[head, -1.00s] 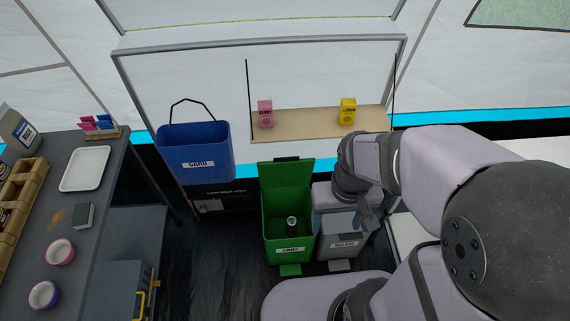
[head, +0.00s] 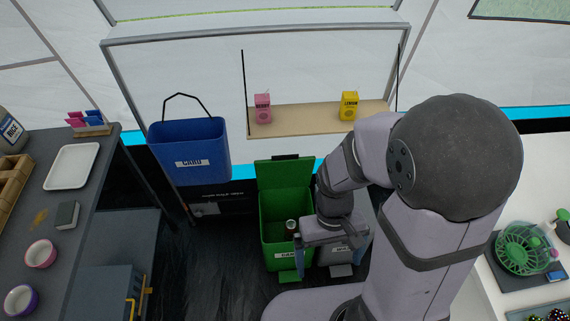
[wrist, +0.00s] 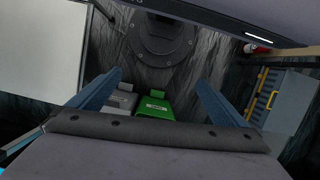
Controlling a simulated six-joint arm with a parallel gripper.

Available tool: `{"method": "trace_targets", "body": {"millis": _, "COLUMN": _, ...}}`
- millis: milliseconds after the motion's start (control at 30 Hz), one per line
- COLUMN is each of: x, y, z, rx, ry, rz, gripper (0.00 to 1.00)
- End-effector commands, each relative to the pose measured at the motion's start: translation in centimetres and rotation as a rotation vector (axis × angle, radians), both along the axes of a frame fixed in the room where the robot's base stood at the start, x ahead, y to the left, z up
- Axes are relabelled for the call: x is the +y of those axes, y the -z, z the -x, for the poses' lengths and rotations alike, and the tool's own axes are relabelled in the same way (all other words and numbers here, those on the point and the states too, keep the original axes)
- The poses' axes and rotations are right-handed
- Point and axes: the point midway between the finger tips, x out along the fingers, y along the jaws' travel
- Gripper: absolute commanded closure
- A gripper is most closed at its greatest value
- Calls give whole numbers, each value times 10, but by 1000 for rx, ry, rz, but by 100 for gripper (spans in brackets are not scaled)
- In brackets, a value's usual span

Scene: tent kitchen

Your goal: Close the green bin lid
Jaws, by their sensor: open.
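The green bin (head: 270,238) stands on the dark floor with its lid (head: 284,173) raised upright at the back. A small can (head: 291,226) shows inside it. My gripper (head: 330,252) is open and empty, pointing down in front of the bin's right side and the grey bin. It hides part of both. In the wrist view, the green bin (wrist: 155,104) shows between the two spread fingers (wrist: 160,88) of my gripper, apart from both. The lid is not clearly visible there.
The grey bin (head: 338,250) stands directly right of the green one. A blue bin (head: 190,152) hangs at left. A wooden shelf (head: 310,120) with a pink and a yellow box is above.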

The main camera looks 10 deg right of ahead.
Motion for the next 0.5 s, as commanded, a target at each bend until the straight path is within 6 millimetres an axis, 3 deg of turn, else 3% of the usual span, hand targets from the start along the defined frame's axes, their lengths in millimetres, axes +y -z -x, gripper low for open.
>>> {"method": "trace_targets", "body": {"millis": 33, "x": 2, "y": 36, "z": 9, "rx": 60, "ry": -19, "rz": 6, "gripper": 3}}
{"method": "trace_targets", "body": {"millis": 167, "x": 8, "y": 87, "z": 24, "rx": 178, "ry": -44, "rz": 18, "gripper": 3}}
{"method": "trace_targets", "body": {"millis": 267, "x": 15, "y": 131, "z": 23, "rx": 211, "ry": -53, "rz": 20, "gripper": 3}}
{"method": "trace_targets", "body": {"millis": 367, "x": 26, "y": 182, "z": 6, "rx": 169, "ry": -52, "rz": 13, "gripper": 3}}
{"method": "trace_targets", "body": {"millis": 500, "x": 43, "y": 251, "z": -50, "rx": -28, "ry": -32, "rz": -11, "gripper": 3}}
